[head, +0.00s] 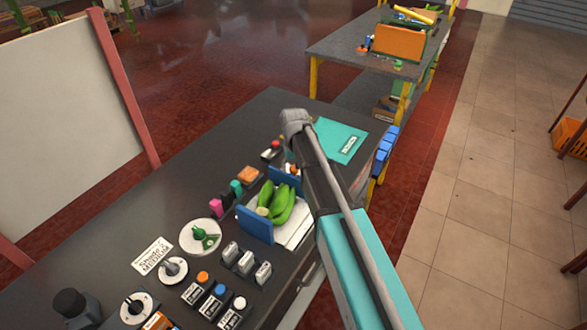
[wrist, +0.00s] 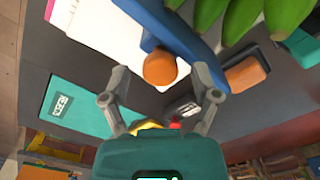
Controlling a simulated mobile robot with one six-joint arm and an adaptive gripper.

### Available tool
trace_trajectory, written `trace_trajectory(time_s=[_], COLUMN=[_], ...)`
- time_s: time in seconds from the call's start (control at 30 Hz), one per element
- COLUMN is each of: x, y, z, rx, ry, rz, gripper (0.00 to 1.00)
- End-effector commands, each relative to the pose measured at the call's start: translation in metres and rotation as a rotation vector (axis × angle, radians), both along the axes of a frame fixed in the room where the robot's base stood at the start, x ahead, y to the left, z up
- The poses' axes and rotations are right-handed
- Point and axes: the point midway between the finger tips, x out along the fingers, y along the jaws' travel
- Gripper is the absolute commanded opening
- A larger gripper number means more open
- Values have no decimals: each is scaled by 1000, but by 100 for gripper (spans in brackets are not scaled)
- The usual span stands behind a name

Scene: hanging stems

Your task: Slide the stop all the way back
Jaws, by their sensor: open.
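The stop appears to be the blue upright plate (head: 283,181) at the far end of the white tray. In the wrist view it is a long blue bar (wrist: 178,35) with a round orange knob (wrist: 160,67) on its near side. Green bananas (head: 283,204) lie in the tray (head: 297,231), between this plate and another blue plate (head: 254,224) at the near end. My gripper (wrist: 160,77) is open and empty. Its fingertips are on either side of the orange knob in the picture; I cannot tell how deep the knob sits between them. In the head view my arm hides most of the gripper.
A teal mat (head: 340,139) lies beyond the tray. An orange block (wrist: 245,73) and a black device (wrist: 182,108) are close to my right finger in the wrist view. Several labelled switches and dials stand on the dark table (head: 130,219). An aisle floor lies to the right.

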Motion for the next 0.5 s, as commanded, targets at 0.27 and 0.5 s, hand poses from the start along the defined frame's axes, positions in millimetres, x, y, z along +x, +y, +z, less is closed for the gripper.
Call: trace_trajectory(time_s=[0.27, 0.5], x=[0, 0], y=[0, 0], z=[0, 0], rx=[0, 0], ry=[0, 0], rz=[0, 0], gripper=[67, 23])
